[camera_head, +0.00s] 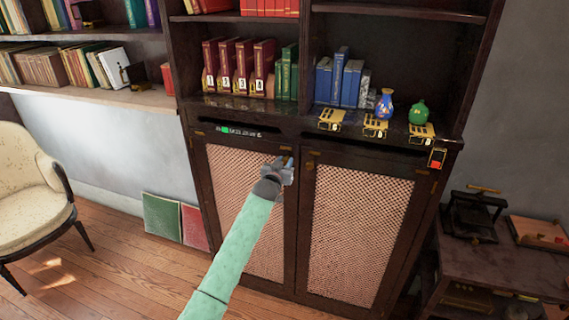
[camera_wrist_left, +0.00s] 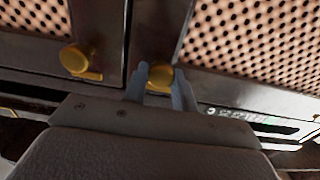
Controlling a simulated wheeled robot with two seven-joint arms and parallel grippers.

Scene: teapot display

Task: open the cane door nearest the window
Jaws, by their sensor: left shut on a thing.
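A dark wood cabinet has two cane doors side by side, the left door (camera_head: 238,215) and the right door (camera_head: 352,235). Both look closed. My left gripper (camera_head: 284,163) is at the upper right edge of the left door. In the left wrist view, turned over, its two fingers (camera_wrist_left: 162,80) are shut on a brass knob (camera_wrist_left: 159,77) of that door. The knob is partly hidden by the fingers. The other door's brass knob (camera_wrist_left: 75,60) is free beside it. My right gripper is not in view. No window shows, only light patches on the floor at left.
Above the doors, a shelf ledge holds a blue vase (camera_head: 384,104), a green pot (camera_head: 418,113) and brass pieces. A cream chair (camera_head: 25,185) stands at left. Green and red panels (camera_head: 162,217) lean on the wall beside the cabinet. A side table (camera_head: 500,255) stands at right.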

